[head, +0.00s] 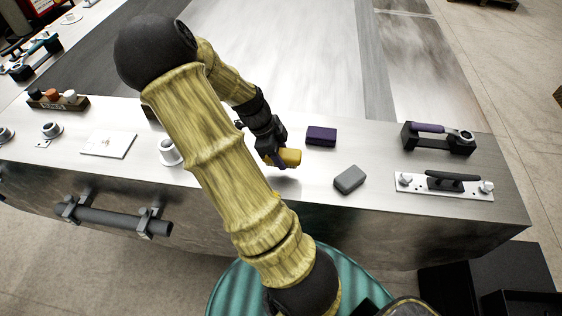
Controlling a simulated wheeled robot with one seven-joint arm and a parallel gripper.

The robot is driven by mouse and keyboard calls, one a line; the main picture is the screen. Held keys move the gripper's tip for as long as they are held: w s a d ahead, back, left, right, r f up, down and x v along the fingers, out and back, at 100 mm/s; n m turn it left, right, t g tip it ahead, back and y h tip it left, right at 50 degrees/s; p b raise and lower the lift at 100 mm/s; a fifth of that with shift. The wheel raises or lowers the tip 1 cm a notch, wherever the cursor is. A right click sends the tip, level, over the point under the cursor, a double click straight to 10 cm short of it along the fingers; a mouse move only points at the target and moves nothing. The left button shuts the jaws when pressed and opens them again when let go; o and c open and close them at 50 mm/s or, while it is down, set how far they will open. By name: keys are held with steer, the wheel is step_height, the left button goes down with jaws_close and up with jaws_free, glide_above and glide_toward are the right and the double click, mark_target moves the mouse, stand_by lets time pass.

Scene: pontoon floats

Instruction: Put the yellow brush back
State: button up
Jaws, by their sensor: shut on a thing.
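My gripper (273,154) is shut on the yellow brush (289,157), which shows as a small yellow block with rounded edges. The brush sticks out to the right of the fingers. A dark shadow lies just below it on the metal counter (230,182), so it seems to be held a little above the top; the exact gap cannot be told. A purple block (321,136) lies to the right and behind it. A grey block (350,179) lies to the right and nearer the front edge. My arm hides part of the counter to the left of the gripper.
A black holder with a purple-handled tool (437,137) and a white plate with a black handle (445,186) occupy the right end. White cups (169,152), a flat white square (108,144) and a dark rack (57,103) stand left. A rail (112,219) juts from the front.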

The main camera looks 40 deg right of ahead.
steer(key=shift+f, duration=0.25)
step_height(320, 180, down, 3)
steer(key=shift+f+p, duration=0.15)
steer(key=shift+p, duration=0.25)
steer(key=shift+f, duration=0.1)
steer(key=o, duration=1)
steer(key=b+v, duration=0.2)
steer(key=v, duration=1)
